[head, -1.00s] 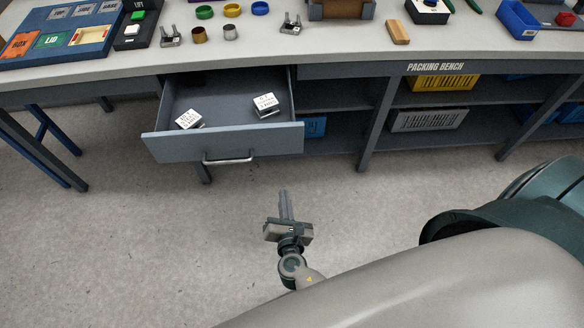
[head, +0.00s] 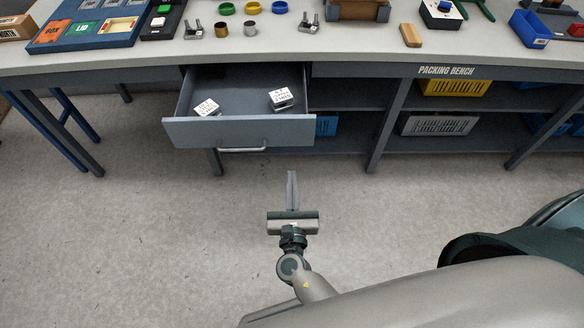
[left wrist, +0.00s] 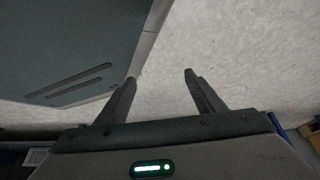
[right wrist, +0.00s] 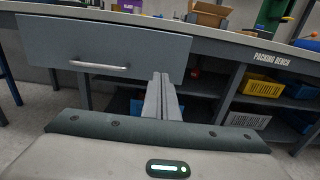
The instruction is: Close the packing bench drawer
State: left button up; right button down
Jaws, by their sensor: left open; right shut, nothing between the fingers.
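The packing bench drawer (head: 290,131) is pulled open below the bench top, with two white-labelled items (head: 281,99) lying inside. Its metal bar handle (head: 242,150) is on the front panel. The drawer front (right wrist: 130,45) also shows in the right wrist view at upper left, with its handle (right wrist: 98,66). My right gripper (head: 292,175) is shut and empty, in front of the drawer and to the right of the handle, apart from the panel. Its closed fingers show in the right wrist view (right wrist: 162,80). My left gripper (left wrist: 160,76) is open and empty; the head view does not show it.
The bench top (head: 350,55) holds a blue tray (head: 85,40), rings, a wooden block (head: 410,35) and a blue bin (head: 530,28). Shelves right of the drawer hold a yellow crate (head: 455,88) and a grey crate (head: 437,123). The floor before the drawer is clear.

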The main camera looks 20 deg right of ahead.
jog(key=p, duration=0.3)
send_near(291, 134)
jog(key=x, duration=0.4)
jog(key=shift+w+d+r, duration=0.15)
jog(key=shift+w, duration=0.15)
jog(key=shift+w+d, duration=0.2)
jog(key=shift+w, duration=0.65)
pick_arm(q)
jog(key=s+a+g, duration=0.1)
jog(key=s+a, duration=0.1)
jog(key=s, duration=0.4)
jog(key=s+a+f+g+y, duration=0.1)
jog(key=s+a+g, duration=0.1)
jog(key=s, duration=0.3)
jog(key=shift+s+a+f, duration=0.25)
jog(key=shift+s+a, duration=0.15)
jog(key=shift+a, duration=0.05)
pick_arm(e)
jog(key=shift+w+d, duration=0.1)
